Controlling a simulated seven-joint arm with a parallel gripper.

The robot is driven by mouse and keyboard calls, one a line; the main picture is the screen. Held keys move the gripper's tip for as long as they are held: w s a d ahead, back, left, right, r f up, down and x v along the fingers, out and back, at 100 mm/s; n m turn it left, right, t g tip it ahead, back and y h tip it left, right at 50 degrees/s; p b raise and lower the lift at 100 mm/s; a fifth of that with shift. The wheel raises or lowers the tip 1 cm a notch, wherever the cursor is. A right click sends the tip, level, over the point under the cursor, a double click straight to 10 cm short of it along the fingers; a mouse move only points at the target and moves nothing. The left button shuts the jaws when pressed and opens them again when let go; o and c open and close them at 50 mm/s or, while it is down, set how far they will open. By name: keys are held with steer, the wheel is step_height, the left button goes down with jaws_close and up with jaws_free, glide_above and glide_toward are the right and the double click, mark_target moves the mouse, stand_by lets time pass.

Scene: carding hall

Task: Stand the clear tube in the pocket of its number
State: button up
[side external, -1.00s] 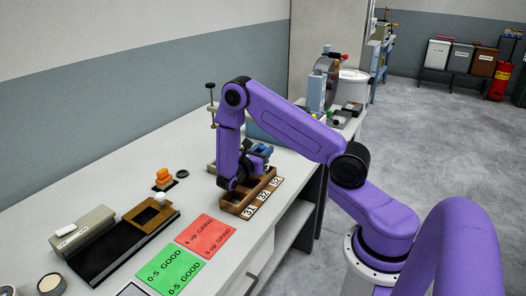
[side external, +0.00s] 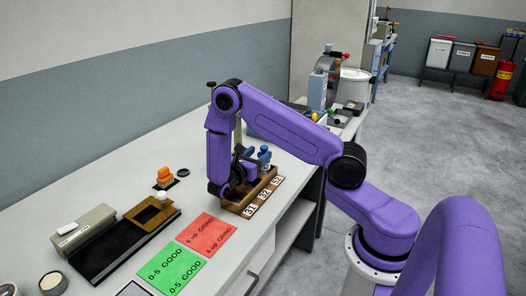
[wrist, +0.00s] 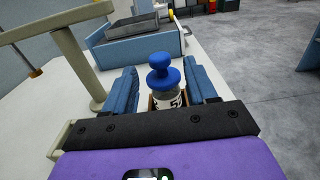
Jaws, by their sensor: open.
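The clear tube (wrist: 166,92) with a blue knobbed cap (wrist: 160,66) stands upright in the wrist view. Its white label shows dark digits, partly cut off, seemingly starting with 5. In the side external view its blue cap (side external: 264,154) rises from the far end of the brown pocket rack (side external: 236,205), by the label that seems to read 52. The tube's foot is hidden. My gripper (wrist: 163,74) is open, its blue fingers left and right of the tube with gaps showing. In the side external view my gripper (side external: 246,157) is left of the cap.
White number cards (side external: 264,195) line the rack's front. Red cards (side external: 204,233) and green cards (side external: 171,267) lie nearer on the bench. A post with a crossbar (wrist: 80,60) stands close on the left in the wrist view, with a blue machine (wrist: 135,45) behind.

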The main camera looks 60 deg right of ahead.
steer(key=a, duration=0.7)
steer(key=shift+s+a+r, duration=0.1)
steer(key=shift+a+r, duration=0.1)
steer(key=shift+a, duration=0.35)
steer(key=s+a+r+m+y, duration=0.1)
steer(key=s+a+r+y, duration=0.2)
steer(key=s, duration=0.6)
steer(key=s+a+r+m+y, duration=0.2)
steer(key=s+a+r+y, duration=0.1)
steer(key=s+a+y, duration=0.5)
steer(key=s+a+r+m+y, duration=0.2)
steer(key=s+a+r+y, duration=0.1)
steer(key=s+a+y, duration=0.2)
steer(key=s+y, duration=0.2)
steer(key=s, duration=0.2)
steer(key=shift+s+a+t, duration=0.2)
steer(key=shift+s+t, duration=0.1)
